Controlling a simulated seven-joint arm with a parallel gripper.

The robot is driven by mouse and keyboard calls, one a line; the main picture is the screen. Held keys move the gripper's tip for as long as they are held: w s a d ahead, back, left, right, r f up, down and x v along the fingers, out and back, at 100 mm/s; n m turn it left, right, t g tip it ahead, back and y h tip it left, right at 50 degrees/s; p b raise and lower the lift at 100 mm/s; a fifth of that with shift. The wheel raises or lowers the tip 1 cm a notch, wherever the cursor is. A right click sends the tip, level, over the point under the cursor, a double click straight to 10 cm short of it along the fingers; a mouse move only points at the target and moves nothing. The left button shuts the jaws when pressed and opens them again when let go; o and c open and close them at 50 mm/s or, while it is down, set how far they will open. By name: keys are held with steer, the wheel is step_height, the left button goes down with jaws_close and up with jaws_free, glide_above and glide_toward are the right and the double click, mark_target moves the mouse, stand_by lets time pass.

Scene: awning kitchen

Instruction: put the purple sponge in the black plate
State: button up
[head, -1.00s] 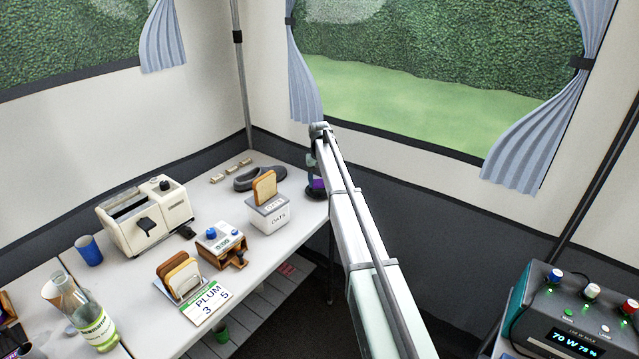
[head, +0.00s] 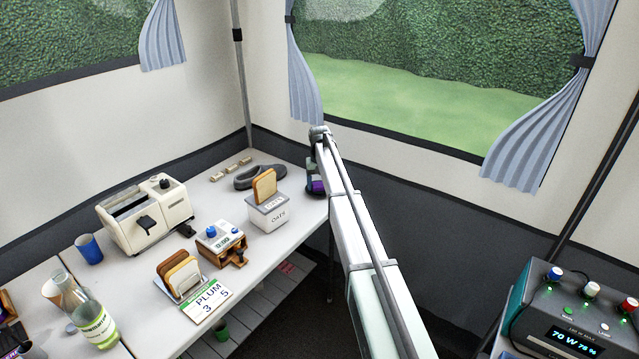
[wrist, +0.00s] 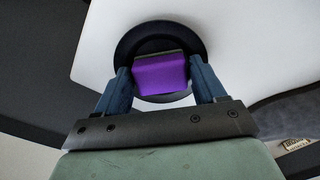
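The purple sponge (wrist: 160,75) sits between my gripper's (wrist: 160,82) two blue fingers in the wrist view. Its sides lie very close to both fingers; I cannot tell whether they press on it. The round black plate (wrist: 146,33) lies directly beyond the sponge on the white table and shows around it. Whether the sponge rests on the plate or hangs just above it is unclear. In the head view, my gripper (head: 313,178) is at the far right corner of the table, with the purple sponge (head: 318,187) and the plate's dark rim (head: 311,192) partly hidden by my arm.
A grey slipper-like thing (head: 258,177) and an oats tub (head: 268,213) with bread stand left of the plate. A toaster (head: 147,217), a small wooden device (head: 221,245) and a bread rack (head: 180,277) are farther left. The table's right edge is close by.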

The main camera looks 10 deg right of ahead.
mark_target(319, 185)
steer(key=shift+o, duration=1.3)
step_height(319, 185, up, 13)
steer(key=shift+r, duration=0.1)
